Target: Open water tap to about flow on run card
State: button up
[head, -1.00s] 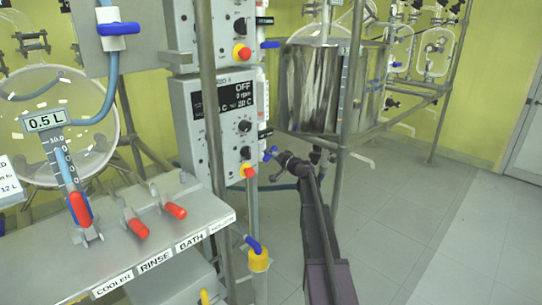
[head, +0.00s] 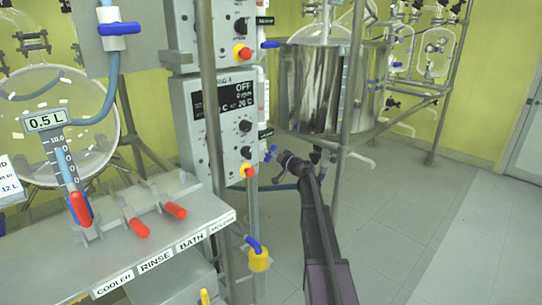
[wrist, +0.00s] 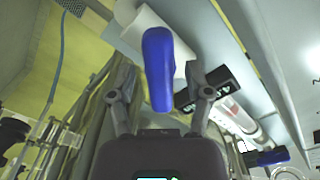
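A blue tap handle (head: 270,153) sits on the right side of the rig's control column, beside a black label. The wrist view shows a blue handle (wrist: 158,70) on a white body, its lower end between my fingertips. My gripper (wrist: 162,92) is open, with gaps on both sides of the handle and no clear contact. In the head view my gripper (head: 275,168) is small and dark, close by the tap. A clear tube flowmeter (head: 264,98) stands above this tap.
A steel vessel (head: 310,90) hangs in a frame just behind my gripper, with a metal post (head: 345,120) close by. A bench (head: 150,240) with red-handled valves is at left. Another blue handle (head: 253,244) is below. Open floor (head: 420,220) lies to the right.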

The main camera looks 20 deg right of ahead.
jog(key=shift+s, duration=0.1)
jog(key=v, duration=1.1)
jog(key=shift+s, duration=0.4)
jog(key=shift+d, duration=0.1)
jog(key=shift+s, duration=0.1)
dwell(0.6)
